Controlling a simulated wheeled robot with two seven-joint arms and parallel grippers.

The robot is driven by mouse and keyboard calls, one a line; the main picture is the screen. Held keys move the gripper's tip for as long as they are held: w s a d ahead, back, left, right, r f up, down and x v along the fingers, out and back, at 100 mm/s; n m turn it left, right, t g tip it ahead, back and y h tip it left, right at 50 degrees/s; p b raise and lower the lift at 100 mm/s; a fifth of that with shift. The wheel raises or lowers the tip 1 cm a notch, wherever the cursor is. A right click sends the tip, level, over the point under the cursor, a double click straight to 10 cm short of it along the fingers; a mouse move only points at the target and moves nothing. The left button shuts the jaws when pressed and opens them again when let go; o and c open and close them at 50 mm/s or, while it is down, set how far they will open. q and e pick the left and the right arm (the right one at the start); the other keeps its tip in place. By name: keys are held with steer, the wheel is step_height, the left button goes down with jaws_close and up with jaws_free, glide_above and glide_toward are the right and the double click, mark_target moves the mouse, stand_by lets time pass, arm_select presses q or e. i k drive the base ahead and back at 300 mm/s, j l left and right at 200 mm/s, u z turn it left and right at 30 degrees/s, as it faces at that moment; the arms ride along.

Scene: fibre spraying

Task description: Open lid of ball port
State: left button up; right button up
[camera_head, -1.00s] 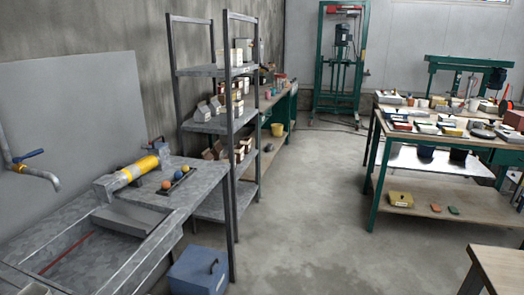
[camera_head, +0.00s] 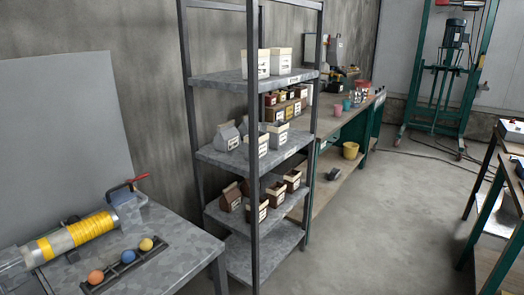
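A yellow-banded cylinder device (camera_head: 78,235) lies on the grey metal table at the lower left. A clear box-like end piece (camera_head: 129,209) with a red-handled lever (camera_head: 128,185) is at its right end. I cannot tell which part is the ball port lid or whether it is open. An orange ball (camera_head: 96,277), a blue ball (camera_head: 128,256) and a yellow ball (camera_head: 146,244) sit in a dark rack (camera_head: 112,270) in front of the device. Neither of my grippers is in view.
The grey table (camera_head: 185,262) ends at its right edge. Beside it stands a metal shelf (camera_head: 222,153) with cartons and small boxes. A long workbench (camera_head: 336,165) with cups runs behind it. Open floor (camera_head: 390,225) lies to the right, before a green press frame (camera_head: 443,75).

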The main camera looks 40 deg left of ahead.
mark_target(123, 195)
steer(key=i+u, duration=0.25)
steer(key=i, duration=0.2)
steer(key=i+u, duration=0.25)
steer(key=i, duration=0.25)
steer(key=i+l+u, duration=0.25)
steer(key=i, duration=0.2)
steer(key=i+l+u, duration=0.25)
steer(key=i, duration=0.2)
